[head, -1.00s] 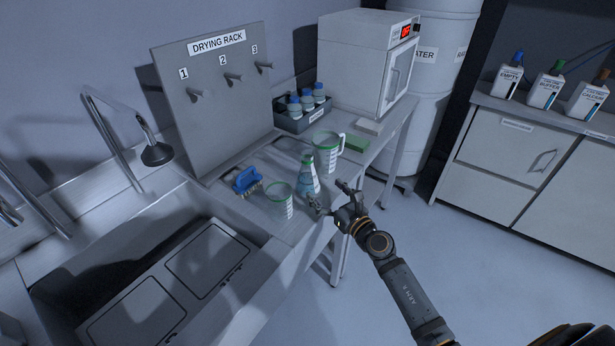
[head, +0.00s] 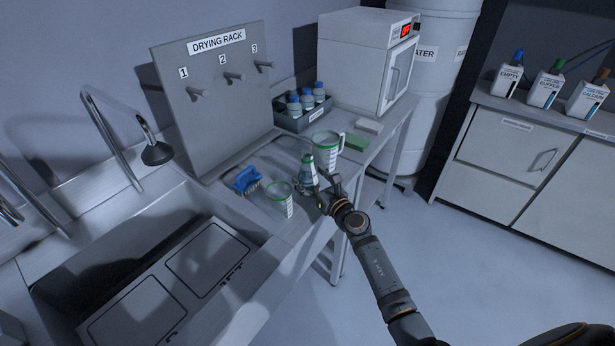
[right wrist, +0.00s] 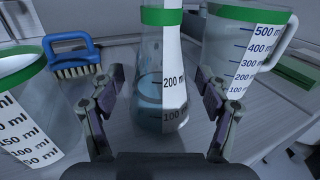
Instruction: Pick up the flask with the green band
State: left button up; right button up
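The flask with the green band (head: 308,174) stands upright on the counter in the head view, with some pale blue liquid in it. It is in the middle of the right wrist view (right wrist: 162,85), where its green band shows at the top. My right gripper (head: 326,188) is open at the flask. In the right wrist view the two fingers (right wrist: 162,92) stand apart on either side of the flask's lower body, with gaps visible. Its neck top is cut off there. My left gripper is not in view.
A green-rimmed beaker (head: 280,199) stands left of the flask and a green-rimmed measuring jug (head: 326,150) right behind it. A blue brush (head: 247,181) lies near the drying rack (head: 215,100). The sink (head: 110,255) is at the left.

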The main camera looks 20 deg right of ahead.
aim_at(310, 166)
jog(key=shift+w, duration=0.1)
jog(key=c, duration=1.1)
jog(key=r+p, duration=0.2)
jog(key=r, duration=0.1)
jog(key=r+p, duration=0.1)
jog(key=shift+s+r, duration=0.25)
jog(key=s+r+p, duration=0.6)
jog(key=s+r, duration=0.2)
jog(key=s, duration=0.5)
jog(key=shift+s+r+p, duration=0.3)
jog(key=shift+p, duration=0.05)
